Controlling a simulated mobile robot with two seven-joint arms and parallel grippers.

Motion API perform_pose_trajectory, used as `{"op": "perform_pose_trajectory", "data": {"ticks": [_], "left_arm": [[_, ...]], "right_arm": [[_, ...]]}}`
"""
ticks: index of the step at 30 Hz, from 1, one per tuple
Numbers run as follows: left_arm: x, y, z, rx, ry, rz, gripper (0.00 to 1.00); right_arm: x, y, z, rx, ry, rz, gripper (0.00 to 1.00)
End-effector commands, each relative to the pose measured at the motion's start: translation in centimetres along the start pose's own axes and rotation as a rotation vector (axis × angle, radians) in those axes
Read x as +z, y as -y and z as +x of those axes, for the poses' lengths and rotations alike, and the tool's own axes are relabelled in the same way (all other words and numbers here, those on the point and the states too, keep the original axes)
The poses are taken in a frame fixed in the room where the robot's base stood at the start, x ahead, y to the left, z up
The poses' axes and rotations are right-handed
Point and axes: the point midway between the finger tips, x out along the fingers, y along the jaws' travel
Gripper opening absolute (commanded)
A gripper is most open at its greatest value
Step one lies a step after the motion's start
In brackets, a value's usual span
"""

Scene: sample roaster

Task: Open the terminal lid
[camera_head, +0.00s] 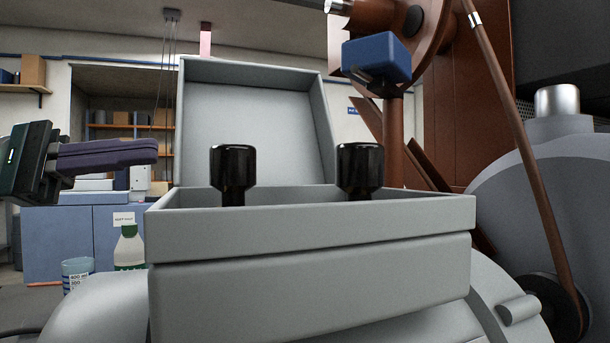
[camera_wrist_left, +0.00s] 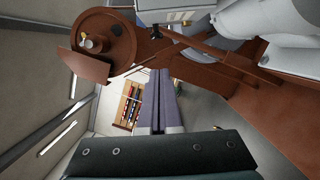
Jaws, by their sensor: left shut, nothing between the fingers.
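The grey terminal box (camera_head: 310,285) stands close in front of me in the head view. Its lid (camera_head: 255,125) is raised at the back and stands nearly upright. Two black terminal posts (camera_head: 233,172) and (camera_head: 360,170) stick up inside the box. My left gripper (camera_head: 155,150) is left of the lid, pointing right, apart from the box. It is shut and empty; its fingers also show together in the left wrist view (camera_wrist_left: 158,100). The box is not clearly seen in the left wrist view. My right gripper is not in view.
A brown machine with a wheel and a blue block (camera_head: 378,58) stands behind to the right. A grey rounded housing (camera_head: 560,190) is at the right.

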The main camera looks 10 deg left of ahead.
Motion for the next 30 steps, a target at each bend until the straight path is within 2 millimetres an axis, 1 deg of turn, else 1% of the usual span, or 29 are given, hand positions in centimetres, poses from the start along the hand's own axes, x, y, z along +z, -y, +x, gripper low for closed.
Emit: {"op": "perform_pose_trajectory", "data": {"ticks": [2, 5, 16, 24, 30], "left_arm": [[0.1, -0.1, 0.6, 0.001, 0.004, -0.001, 0.0], [0.2, -0.2, 2.1, -0.001, 0.005, 0.0, 0.0], [0.2, -0.2, 10.1, -0.001, 0.006, 0.001, 0.0], [3.0, -0.1, 10.6, -0.003, 0.001, 0.003, 0.0], [3.9, -0.1, 10.8, -0.002, 0.002, 0.001, 0.0]], "right_arm": [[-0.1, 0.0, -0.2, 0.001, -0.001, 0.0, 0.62], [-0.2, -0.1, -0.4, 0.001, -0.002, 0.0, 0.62], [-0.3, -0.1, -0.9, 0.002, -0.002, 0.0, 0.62], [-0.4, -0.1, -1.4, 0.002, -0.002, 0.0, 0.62], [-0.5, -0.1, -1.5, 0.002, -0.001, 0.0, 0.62]]}}
